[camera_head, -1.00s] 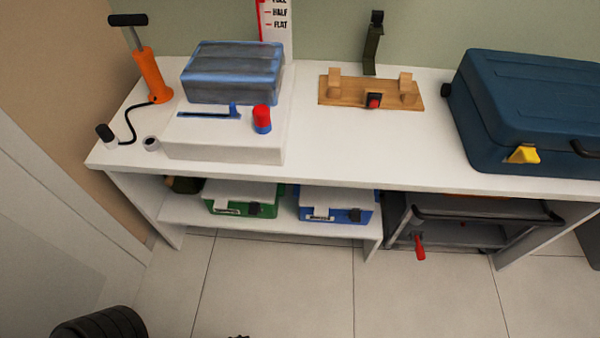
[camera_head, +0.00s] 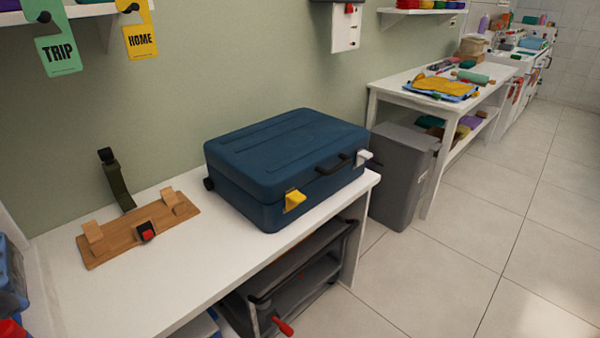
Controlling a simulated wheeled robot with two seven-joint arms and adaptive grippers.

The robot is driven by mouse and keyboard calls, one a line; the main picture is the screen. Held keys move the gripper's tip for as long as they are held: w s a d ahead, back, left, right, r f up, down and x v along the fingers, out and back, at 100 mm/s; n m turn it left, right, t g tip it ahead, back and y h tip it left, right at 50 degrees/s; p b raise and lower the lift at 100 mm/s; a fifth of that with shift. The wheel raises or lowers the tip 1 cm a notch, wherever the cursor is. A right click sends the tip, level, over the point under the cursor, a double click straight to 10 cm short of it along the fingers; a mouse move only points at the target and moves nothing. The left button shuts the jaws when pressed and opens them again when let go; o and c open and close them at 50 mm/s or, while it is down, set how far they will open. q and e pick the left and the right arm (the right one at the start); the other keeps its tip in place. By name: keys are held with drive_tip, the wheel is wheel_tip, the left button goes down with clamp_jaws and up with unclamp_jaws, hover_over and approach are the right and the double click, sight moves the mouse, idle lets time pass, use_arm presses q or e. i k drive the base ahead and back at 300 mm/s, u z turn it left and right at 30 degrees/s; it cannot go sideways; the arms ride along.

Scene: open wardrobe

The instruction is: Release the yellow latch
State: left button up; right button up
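The yellow latch (camera_head: 294,200) is on the front face of a dark blue suitcase (camera_head: 284,150), toward its left end. The suitcase lies flat and closed on the white table (camera_head: 180,284). A second latch, white (camera_head: 363,157), is on the front face near the right end, and a black handle (camera_head: 333,163) is between the two. Whether the yellow latch is fastened is too small to tell. Neither of my grippers shows in the head view now.
A wooden board (camera_head: 138,229) with a red-and-black buckle lies left of the suitcase. A grey bin (camera_head: 402,175) stands right of the table. A black cart (camera_head: 300,285) with a red handle is beneath. Bare tabletop lies in front of the board, and open floor is at right.

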sight(292, 199)
drive_tip(key=z, duration=1.1)
drive_tip(key=i, duration=0.8)
drive_tip(key=u, duration=2.45)
